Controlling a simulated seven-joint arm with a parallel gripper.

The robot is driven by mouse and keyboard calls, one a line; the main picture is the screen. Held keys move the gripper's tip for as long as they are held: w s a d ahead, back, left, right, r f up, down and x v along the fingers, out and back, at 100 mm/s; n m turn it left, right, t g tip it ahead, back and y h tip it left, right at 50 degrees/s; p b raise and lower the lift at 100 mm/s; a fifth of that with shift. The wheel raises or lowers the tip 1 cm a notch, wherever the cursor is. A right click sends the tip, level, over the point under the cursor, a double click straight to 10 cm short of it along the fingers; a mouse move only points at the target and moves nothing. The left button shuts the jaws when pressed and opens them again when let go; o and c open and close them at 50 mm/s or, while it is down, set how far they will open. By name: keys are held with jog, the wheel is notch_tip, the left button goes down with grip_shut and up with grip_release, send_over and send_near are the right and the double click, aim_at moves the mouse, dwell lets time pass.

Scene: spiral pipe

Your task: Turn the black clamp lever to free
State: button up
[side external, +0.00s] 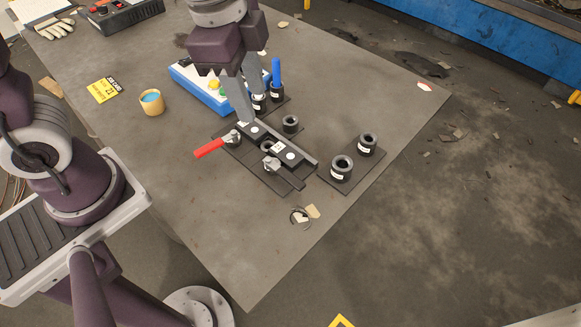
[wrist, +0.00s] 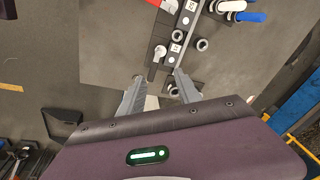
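The black clamp lever (side external: 290,179) extends from a grey metal pivot (side external: 271,164) on the near side of the dark clamp fixture (side external: 262,176). In the wrist view the black lever (wrist: 153,71) lies below its pivot, beside the fixture's dark bar. A red lever (side external: 211,147) sticks out from a second pivot at the other end. My gripper (side external: 252,106) is above the table near the fixture's far end in the side view. In the wrist view its two fingers (wrist: 159,78) are spread with nothing held between them. I see no contact with the black lever.
Several dark rings with white labels (side external: 342,168) stand on plates around the fixture. A white and blue box (side external: 198,86) and a blue-handled part (side external: 276,75) are close to my gripper. A yellow cup (side external: 152,102) stands left. The near table front is mostly clear.

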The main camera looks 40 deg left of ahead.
aim_at(292, 178)
jog(key=d+f+m, duration=0.2)
jog(key=w+d+f+m+g, duration=0.1)
jog(key=d+f+m, duration=0.1)
jog(key=f, duration=0.1)
jog(key=w+d+f+m+g, duration=0.1)
jog(key=d+f, duration=0.1)
jog(key=f, duration=0.1)
jog(key=shift+w+d+m, duration=0.1)
jog(key=shift+w+m, duration=0.05)
jog(key=shift+m, duration=0.25)
notch_tip(292, 178, down, 8)
jog(key=shift+d+r, duration=0.1)
jog(key=shift+r, duration=0.1)
jog(key=shift+c, duration=0.2)
grip_shut()
